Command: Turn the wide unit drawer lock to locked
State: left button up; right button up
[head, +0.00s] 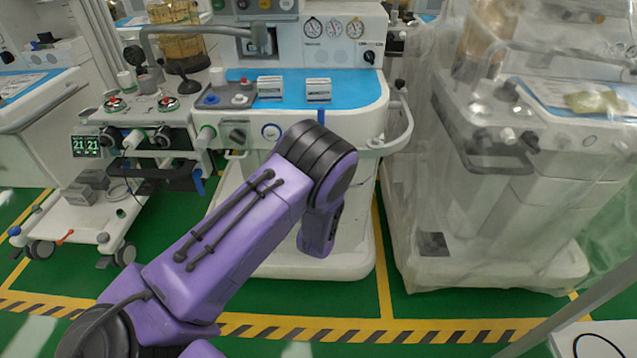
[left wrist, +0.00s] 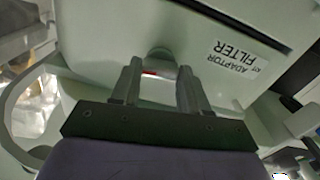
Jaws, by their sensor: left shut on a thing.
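The wide unit (head: 310,235) is the middle cart with the blue worktop in the head view. My purple left arm reaches across its front and hides the drawer lock there. In the left wrist view the drawer lock (left wrist: 160,54) is a small grey rounded knob on the pale drawer front, with a small red mark beside it. My left gripper (left wrist: 158,68) has its two fingers on either side of the lock and is shut on it. The lock's exact turn angle is hard to tell. My right gripper is in neither view.
A label reading "ADAPTOR FILTER" (left wrist: 236,58) is upside down beside the lock. A curved pale rail (left wrist: 14,100) is at the left of the wrist view. A plastic-covered cart (head: 500,190) stands on the right, a smaller cart (head: 150,115) on the left. Green floor is clear in front.

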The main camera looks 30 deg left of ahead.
pick_arm(q)
jog(key=shift+m, duration=0.8)
jog(key=o, duration=1.1)
jog(key=shift+c, duration=0.2)
jog(key=v, duration=1)
jog(key=shift+s+p, duration=0.3)
jog(key=shift+p, duration=0.05)
jog(key=shift+d, duration=0.1)
